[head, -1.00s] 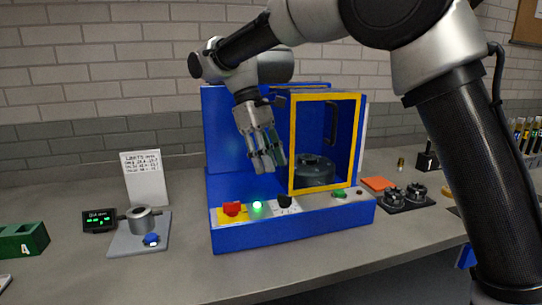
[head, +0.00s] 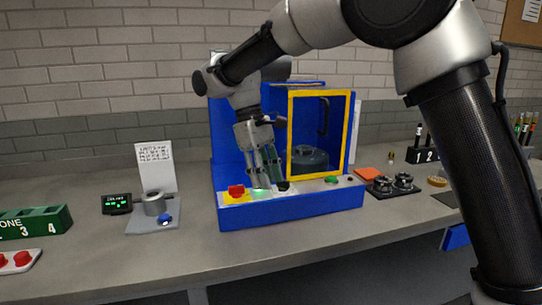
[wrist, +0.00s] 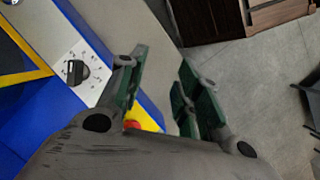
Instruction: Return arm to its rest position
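My arm reaches from the right across the blue machine (head: 300,203) in the head view. My gripper (head: 262,184) points down over the left part of the machine's front panel, near the red button (head: 236,191) and the black dial (head: 283,186). Its fingers are apart with nothing visible between the pads. In the wrist view, the green-padded fingers of my gripper (wrist: 160,88) stand apart too. The dial (wrist: 74,70) lies to their left, and the red button is partly hidden behind the gripper body.
The yellow-framed door (head: 319,91) stands beside my gripper, with a dark round vessel (head: 309,159) behind it. A grey device (head: 154,203) and a green rack (head: 36,221) are at left. Black holders (head: 393,185) sit at right. The front bench strip is clear.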

